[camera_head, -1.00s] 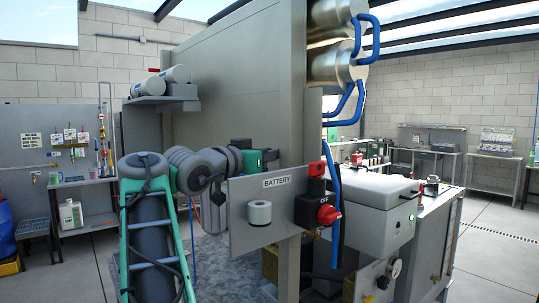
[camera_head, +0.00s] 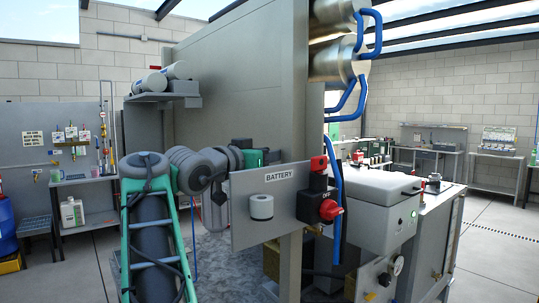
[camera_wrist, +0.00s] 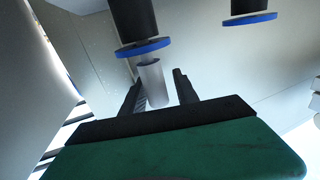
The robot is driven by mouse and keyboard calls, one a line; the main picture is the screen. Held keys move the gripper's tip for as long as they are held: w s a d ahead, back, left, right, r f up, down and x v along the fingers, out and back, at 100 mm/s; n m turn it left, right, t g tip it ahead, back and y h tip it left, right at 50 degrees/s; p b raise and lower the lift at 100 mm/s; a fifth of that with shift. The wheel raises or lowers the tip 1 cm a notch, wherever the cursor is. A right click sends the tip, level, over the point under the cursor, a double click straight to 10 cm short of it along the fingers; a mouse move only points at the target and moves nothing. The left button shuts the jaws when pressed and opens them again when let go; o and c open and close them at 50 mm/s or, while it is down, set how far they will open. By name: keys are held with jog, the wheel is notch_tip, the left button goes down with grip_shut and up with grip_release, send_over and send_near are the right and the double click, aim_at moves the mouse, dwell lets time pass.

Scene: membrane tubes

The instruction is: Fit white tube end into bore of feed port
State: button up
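A white tube (camera_wrist: 153,82) stands between the two dark fingers of my gripper (camera_wrist: 160,92) in the wrist view, tilted slightly. A gap shows between it and the right finger, so a firm hold is not clear. Its upper end is at or just below the blue ring (camera_wrist: 145,48) of a black cylindrical port (camera_wrist: 133,20). Whether the end has entered the bore is hidden by the ring.
A second black port with a blue ring (camera_wrist: 249,19) hangs to the right in the wrist view. In the head view, the battery panel (camera_head: 245,225) with a red knob (camera_head: 329,210) stands before my arm. A tall grey panel (camera_head: 240,85) rises behind it.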

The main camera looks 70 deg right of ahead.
jog(key=shift+s+a+f, duration=0.1)
jog(key=b+v, duration=0.1)
jog(key=v, duration=0.6)
jog(key=shift+a, duration=0.35)
